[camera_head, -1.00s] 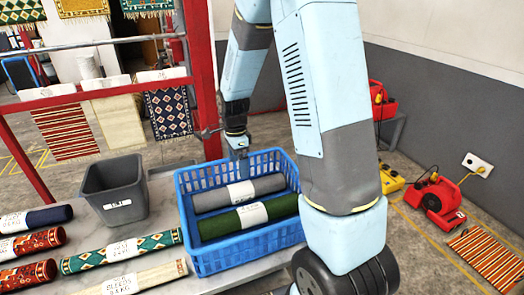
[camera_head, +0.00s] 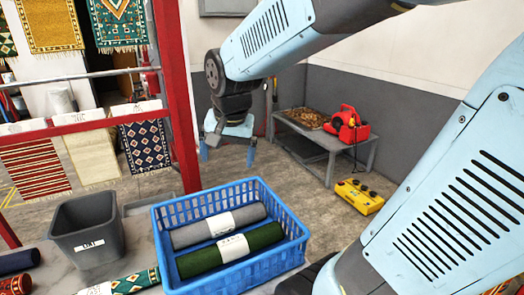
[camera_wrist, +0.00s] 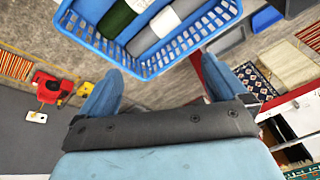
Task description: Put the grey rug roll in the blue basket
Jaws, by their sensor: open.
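The grey rug roll (camera_head: 219,227) with a white label band lies inside the blue basket (camera_head: 292,237). A dark green rug roll (camera_head: 232,252) lies beside it in the same basket, nearer the front. In the wrist view the grey roll (camera_wrist: 180,10) and green roll (camera_wrist: 116,20) show in the blue basket (camera_wrist: 157,66) at the top. My gripper (camera_head: 226,155) is open and empty, raised above and behind the basket, apart from it. Its two blue fingers (camera_wrist: 157,90) are spread wide with nothing between them.
A dark grey bin (camera_head: 84,232) stands left of the basket, with patterned rolls (camera_head: 128,282) in front. A red rack (camera_head: 178,100) with hanging rugs stands at the left. A grey table (camera_head: 318,140) with a red machine (camera_head: 347,125) and a yellow box (camera_head: 359,196) are behind right.

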